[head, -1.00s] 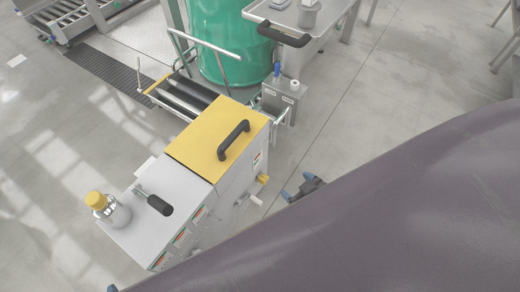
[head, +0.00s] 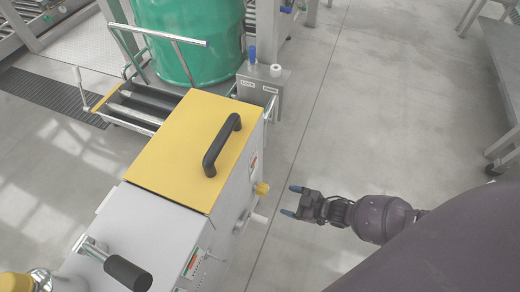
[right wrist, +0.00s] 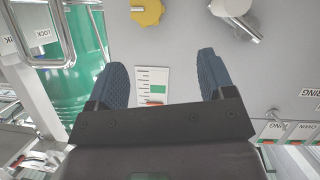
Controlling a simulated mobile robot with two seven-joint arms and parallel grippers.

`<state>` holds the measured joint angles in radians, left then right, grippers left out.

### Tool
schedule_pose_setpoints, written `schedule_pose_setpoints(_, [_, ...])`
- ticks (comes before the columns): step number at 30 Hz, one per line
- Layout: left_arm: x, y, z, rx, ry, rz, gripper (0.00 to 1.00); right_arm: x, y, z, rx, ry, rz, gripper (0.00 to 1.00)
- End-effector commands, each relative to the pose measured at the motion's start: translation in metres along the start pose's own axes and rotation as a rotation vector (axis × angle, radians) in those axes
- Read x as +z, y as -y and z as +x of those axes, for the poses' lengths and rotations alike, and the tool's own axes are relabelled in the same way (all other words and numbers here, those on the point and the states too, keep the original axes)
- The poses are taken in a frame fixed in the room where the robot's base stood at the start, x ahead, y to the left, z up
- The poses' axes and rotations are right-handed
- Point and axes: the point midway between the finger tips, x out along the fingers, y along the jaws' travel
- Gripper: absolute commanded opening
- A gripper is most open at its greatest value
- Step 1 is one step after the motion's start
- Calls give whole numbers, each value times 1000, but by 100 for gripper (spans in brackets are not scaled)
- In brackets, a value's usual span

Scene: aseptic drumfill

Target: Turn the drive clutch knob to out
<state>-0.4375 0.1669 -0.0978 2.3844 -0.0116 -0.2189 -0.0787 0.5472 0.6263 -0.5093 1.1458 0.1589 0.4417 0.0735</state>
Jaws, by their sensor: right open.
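A yellow knob (head: 262,189) sticks out of the right side of the grey machine with the yellow lid. It also shows at the top of the right wrist view (right wrist: 148,11). Beside it is a grey lever-like handle (right wrist: 235,8), pale in the head view (head: 259,218). I cannot read which one is the drive clutch knob. My right gripper (head: 291,201) is open and empty, just right of the yellow knob and apart from it. In the right wrist view its blue fingers (right wrist: 162,68) point at the panel, below the knob and handle. My left gripper is out of view.
The yellow lid (head: 180,145) carries a black handle (head: 221,145). A black-gripped lever (head: 128,272) stands on the machine's near top. A green drum (head: 190,40) and a small grey control box (head: 262,85) are behind.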

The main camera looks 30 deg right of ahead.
Motion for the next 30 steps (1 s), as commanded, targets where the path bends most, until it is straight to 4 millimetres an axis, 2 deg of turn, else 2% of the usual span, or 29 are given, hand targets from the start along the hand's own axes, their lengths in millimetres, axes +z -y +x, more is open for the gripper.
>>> schedule_pose_setpoints(1, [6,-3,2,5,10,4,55,14,-2,3,-7,3,0,76])
schedule_pose_setpoints(6, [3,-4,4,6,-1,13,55,18,-14,11,-8,-15,-8,76])
schedule_pose_setpoints(11, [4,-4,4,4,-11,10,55,17,-15,22,-7,-20,-9,76])
schedule_pose_setpoints(24, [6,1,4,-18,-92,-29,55,18,-12,91,-9,-17,-6,76])
schedule_pose_setpoints(30, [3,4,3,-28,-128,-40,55,16,-14,112,-8,-17,-8,76])
